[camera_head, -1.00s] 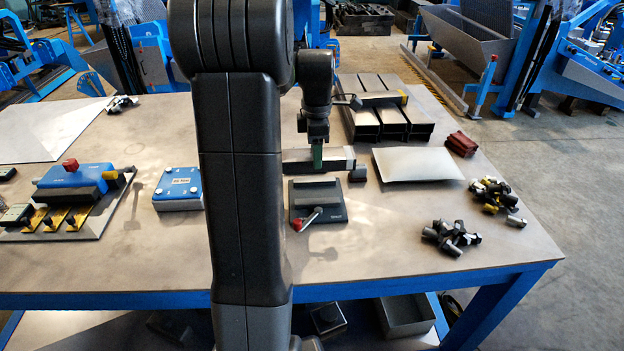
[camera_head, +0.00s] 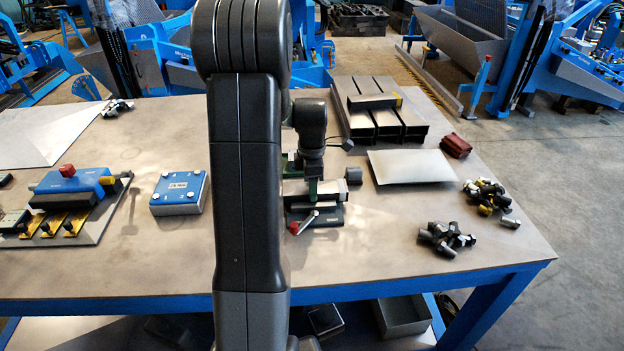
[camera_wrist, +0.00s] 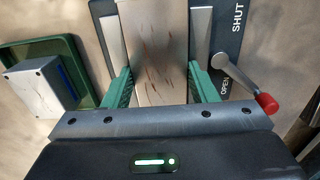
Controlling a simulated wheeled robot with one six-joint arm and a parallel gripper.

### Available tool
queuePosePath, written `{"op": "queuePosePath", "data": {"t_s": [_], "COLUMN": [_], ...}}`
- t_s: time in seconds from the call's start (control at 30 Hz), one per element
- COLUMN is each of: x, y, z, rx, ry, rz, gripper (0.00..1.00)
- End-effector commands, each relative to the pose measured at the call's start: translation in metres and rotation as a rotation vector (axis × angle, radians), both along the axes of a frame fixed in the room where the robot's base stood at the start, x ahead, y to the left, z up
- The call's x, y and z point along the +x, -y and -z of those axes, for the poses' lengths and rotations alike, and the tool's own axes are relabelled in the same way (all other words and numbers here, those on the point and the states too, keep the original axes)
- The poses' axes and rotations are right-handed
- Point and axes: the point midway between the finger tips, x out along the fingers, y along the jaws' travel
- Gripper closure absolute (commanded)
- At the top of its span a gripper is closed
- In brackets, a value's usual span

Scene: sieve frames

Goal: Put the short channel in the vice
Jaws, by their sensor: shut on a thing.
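My gripper (camera_head: 313,188) is over the vice (camera_head: 331,217) in the head view, its green fingers shut on the grey short channel (camera_head: 334,187). In the wrist view the channel (camera_wrist: 157,55) runs between the two fingers (camera_wrist: 160,90). It also lies between the two light jaw bars of the vice (camera_wrist: 203,38), roughly in line with them, with narrow gaps at its sides. I cannot tell whether it touches the vice floor. The lever with a red knob (camera_wrist: 265,103) points to the OPEN mark. My arm hides part of the vice in the head view.
A small dark block (camera_head: 353,175) stands just behind the vice's right end. A blue box (camera_head: 178,190) is on the left. A green tray (camera_wrist: 80,50) holds a grey box.

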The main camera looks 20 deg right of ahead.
Motion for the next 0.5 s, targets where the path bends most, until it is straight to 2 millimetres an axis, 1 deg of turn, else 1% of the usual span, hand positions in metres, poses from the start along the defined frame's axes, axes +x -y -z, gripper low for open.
{"op": "queuePosePath", "data": {"t_s": [0.13, 0.47, 0.5], "x": [0.001, 0.000, -0.001], "y": [0.000, 0.000, -0.001], "z": [-0.001, 0.010, 0.011], "rx": [-0.002, 0.000, 0.002], "ry": [0.003, -0.001, -0.004], "rz": [0.000, 0.000, 0.000], "gripper": [1.00, 1.00, 0.42]}}
